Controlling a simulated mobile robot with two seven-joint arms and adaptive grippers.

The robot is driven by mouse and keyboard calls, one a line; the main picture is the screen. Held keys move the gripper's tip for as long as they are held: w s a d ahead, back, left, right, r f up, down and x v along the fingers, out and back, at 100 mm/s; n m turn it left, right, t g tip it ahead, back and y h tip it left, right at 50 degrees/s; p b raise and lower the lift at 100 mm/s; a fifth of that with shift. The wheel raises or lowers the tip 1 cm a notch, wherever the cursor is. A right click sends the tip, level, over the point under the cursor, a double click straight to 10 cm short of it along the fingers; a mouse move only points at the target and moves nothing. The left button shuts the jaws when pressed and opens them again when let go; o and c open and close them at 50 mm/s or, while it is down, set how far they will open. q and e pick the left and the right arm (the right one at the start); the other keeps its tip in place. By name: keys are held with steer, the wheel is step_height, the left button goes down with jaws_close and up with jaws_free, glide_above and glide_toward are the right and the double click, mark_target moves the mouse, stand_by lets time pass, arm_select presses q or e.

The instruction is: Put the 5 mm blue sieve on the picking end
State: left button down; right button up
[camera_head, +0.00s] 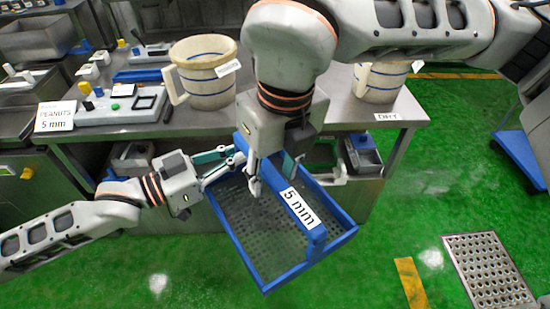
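The blue sieve (334,240) has a perforated grey bottom and a blue centre handle with a "5 mm" label. It is in front of the steel table, apparently off the floor, and looks tilted. My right gripper (270,172) comes down from above, with its fingers on either side of the handle's far part; it appears shut on the handle. My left gripper (236,157) reaches in from the left to the sieve's far left part. Its teal fingers are close together near the handle's far end; whether they touch or hold the sieve is unclear. I cannot make out the picking end.
The steel table (345,112) carries a cream jug (204,84), a second jug (379,82), a "DRY" label (387,117), a "PEANUTS 5 mm" sign (55,116) and a white switch panel (125,107). A floor grate (488,270) lies at right. Green floor is open around it.

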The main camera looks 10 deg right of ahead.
arm_select(q)
steer(key=shift+r, duration=0.1)
arm_select(e)
steer(key=shift+f, duration=0.25)
jaws_close()
arm_select(q)
steer(key=c, duration=2.1)
jaws_free()
